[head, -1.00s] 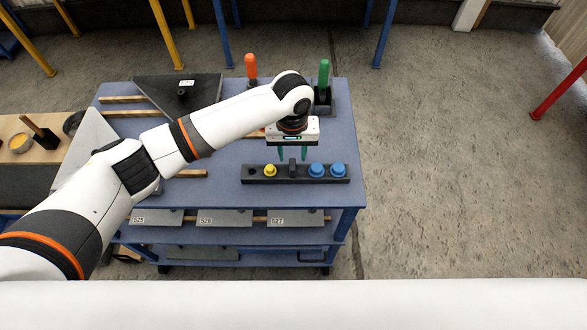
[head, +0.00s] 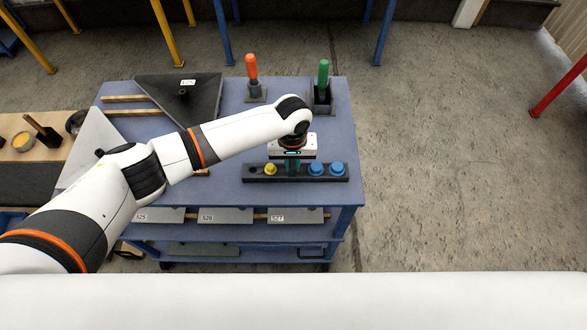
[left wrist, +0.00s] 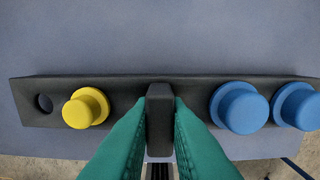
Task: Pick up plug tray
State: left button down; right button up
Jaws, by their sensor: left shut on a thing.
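The plug tray (head: 255,173) is a long dark bar on the front part of the blue cart top. It holds a yellow plug (head: 270,169) left of its middle and two blue plugs (head: 316,169) at the right. An empty round hole shows at its left end in the left wrist view. My left gripper (head: 292,167) is over the tray's middle. In the left wrist view its green fingers (left wrist: 160,108) are shut on the tray's dark upright handle (left wrist: 160,122), one on each side. The tray appears to rest on the cart top. My right gripper is not in view.
The blue cart (head: 230,188) has lower shelves with labelled grey plates (head: 226,216). An orange-handled tool (head: 252,72) and a green-handled tool (head: 323,78) stand at the back. A dark triangular panel (head: 185,95) lies back left. Open floor is to the right.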

aim_at(292, 163)
pick_arm(q)
notch_tip(292, 163, up, 10)
jog(key=shift+r+b, duration=0.1)
jog(key=shift+b, duration=0.9)
jog(key=shift+f, duration=0.2)
jog(key=shift+f+b, duration=1.1)
jog(key=shift+f, duration=3.6)
jog(key=shift+f+p, duration=0.2)
jog(key=shift+p, duration=0.25)
jog(key=shift+f, duration=0.1)
